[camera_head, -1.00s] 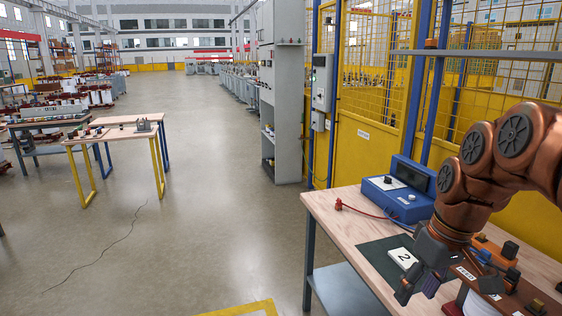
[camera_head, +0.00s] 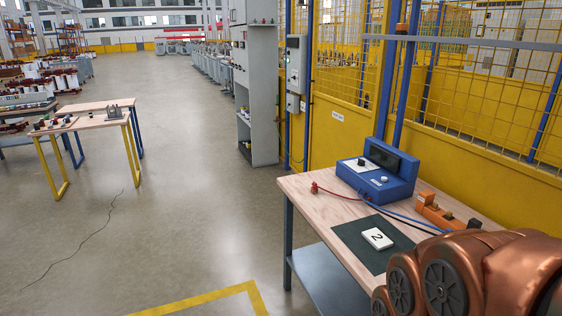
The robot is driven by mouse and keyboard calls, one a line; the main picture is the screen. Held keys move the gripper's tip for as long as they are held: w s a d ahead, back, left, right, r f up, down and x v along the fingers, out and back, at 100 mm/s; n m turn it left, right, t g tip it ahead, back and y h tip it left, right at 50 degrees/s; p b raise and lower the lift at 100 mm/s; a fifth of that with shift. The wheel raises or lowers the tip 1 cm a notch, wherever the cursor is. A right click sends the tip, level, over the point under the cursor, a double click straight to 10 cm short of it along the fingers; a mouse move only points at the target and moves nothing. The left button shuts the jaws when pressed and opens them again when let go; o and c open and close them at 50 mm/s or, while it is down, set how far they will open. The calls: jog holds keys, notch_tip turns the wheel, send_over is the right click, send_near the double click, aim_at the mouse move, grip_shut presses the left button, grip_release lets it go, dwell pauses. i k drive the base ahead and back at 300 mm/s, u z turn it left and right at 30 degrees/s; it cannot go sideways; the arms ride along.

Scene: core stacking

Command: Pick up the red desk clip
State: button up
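A small red clip (camera_head: 314,187) sits on the left part of the wooden worktable (camera_head: 300,190), with a red wire running from it to the right. It looks like the red desk clip, though it is small in the picture. My copper-coloured arm fills the bottom right corner. My gripper is out of view, so what it holds cannot be seen.
A white block marked 2 (camera_head: 377,239) lies on a dark mat (camera_head: 350,235). An orange device (camera_head: 440,212) stands at the right. A yellow mesh fence (camera_head: 340,140) is behind. Open floor lies left.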

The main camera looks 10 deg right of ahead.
aim_at(314, 184)
jog(key=u, duration=0.1)
jog(key=i, duration=0.85)
jog(key=u, duration=0.45)
jog(key=i, duration=1.05)
jog(key=u, duration=0.05)
